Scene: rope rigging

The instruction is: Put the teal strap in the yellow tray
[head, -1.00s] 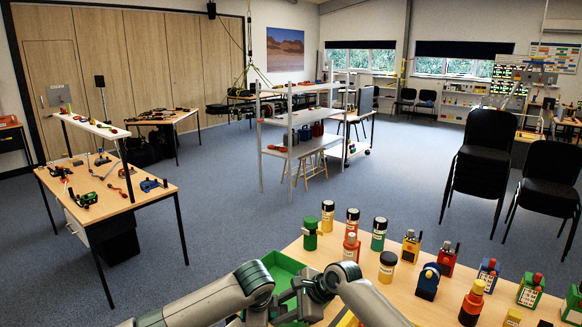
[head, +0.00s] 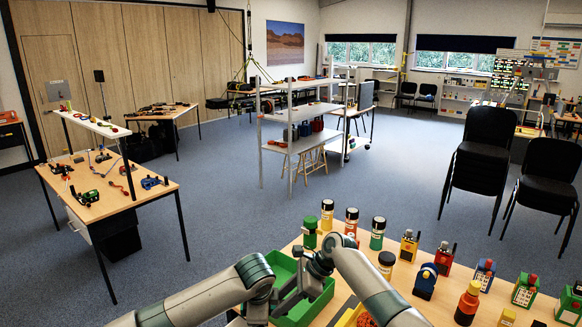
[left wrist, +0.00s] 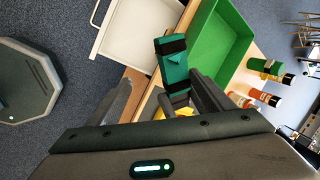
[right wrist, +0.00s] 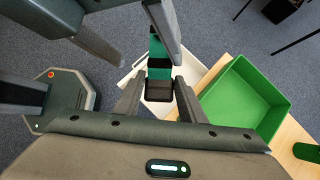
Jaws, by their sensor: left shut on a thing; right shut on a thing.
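The teal strap (left wrist: 173,62), with black bands, shows in the left wrist view and in the right wrist view (right wrist: 159,55). My right gripper (right wrist: 159,92) is shut on its black end. My left gripper (left wrist: 168,98) is also shut on the strap, though its grip is partly hidden. In the head view my right gripper (head: 300,284) and left gripper (head: 272,298) are close together over the green tray, and the strap is hidden. A yellow piece (head: 357,318) at the bottom edge may be the yellow tray; it is mostly cut off.
The green tray (right wrist: 243,98) is on the wooden table, beside the grippers. A white open drawer or tray (left wrist: 128,38) lies next to it. Several bottles (head: 327,215) and small boxes (head: 410,245) crowd the table's right side. A shelf rack (head: 290,120) stands beyond, with open floor between.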

